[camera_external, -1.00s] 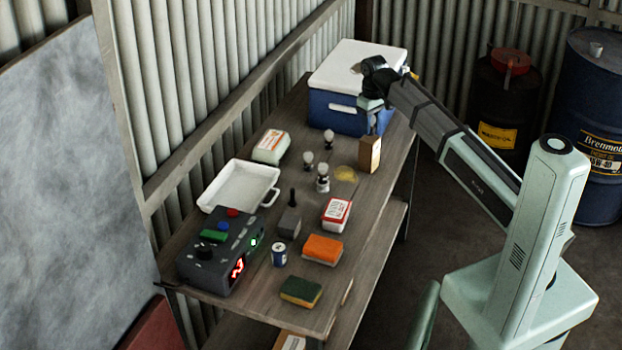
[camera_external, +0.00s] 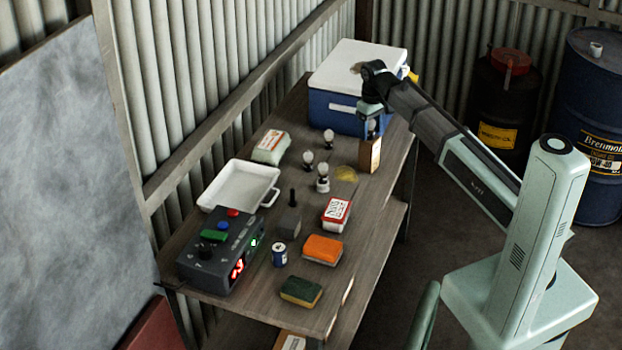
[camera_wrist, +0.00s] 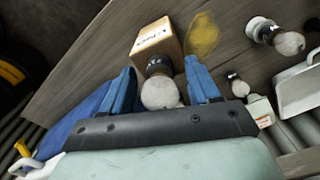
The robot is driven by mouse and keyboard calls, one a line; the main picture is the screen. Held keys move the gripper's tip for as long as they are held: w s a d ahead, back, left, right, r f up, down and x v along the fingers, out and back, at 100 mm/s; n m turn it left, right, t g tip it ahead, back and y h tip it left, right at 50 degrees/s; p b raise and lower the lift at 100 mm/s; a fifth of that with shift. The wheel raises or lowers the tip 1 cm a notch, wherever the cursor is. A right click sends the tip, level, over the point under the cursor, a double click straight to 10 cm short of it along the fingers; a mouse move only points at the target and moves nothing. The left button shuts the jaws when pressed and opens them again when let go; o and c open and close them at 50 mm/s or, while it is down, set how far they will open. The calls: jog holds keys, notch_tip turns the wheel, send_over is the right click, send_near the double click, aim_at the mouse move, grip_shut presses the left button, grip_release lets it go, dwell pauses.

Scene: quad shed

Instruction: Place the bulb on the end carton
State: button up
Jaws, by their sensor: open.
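A tan carton (camera_external: 369,156) stands upright near the table's right edge, in front of the cooler. It also shows in the wrist view (camera_wrist: 152,36). A bulb (camera_external: 372,126) with a pale globe and dark base sits upright on top of this carton, as far as the views show. In the wrist view the bulb (camera_wrist: 160,92) lies between my fingers, with gaps on both sides. My gripper (camera_wrist: 166,88) is open around it and points down; it also shows in the external view (camera_external: 372,122). The contact between base and carton is partly hidden.
Several other bulbs (camera_external: 328,140) stand on the table left of the carton. A yellow patch (camera_external: 346,174) lies close to it. A blue cooler (camera_external: 330,113) with a white lid stands behind. A white tray (camera_external: 238,187), a red-and-white box (camera_external: 337,212) and sponges (camera_external: 322,250) are farther forward.

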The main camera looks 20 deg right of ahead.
jog(key=shift+r, duration=0.1)
notch_tip(320, 180, up, 12)
jog(key=shift+r, duration=0.1)
dwell(0.5)
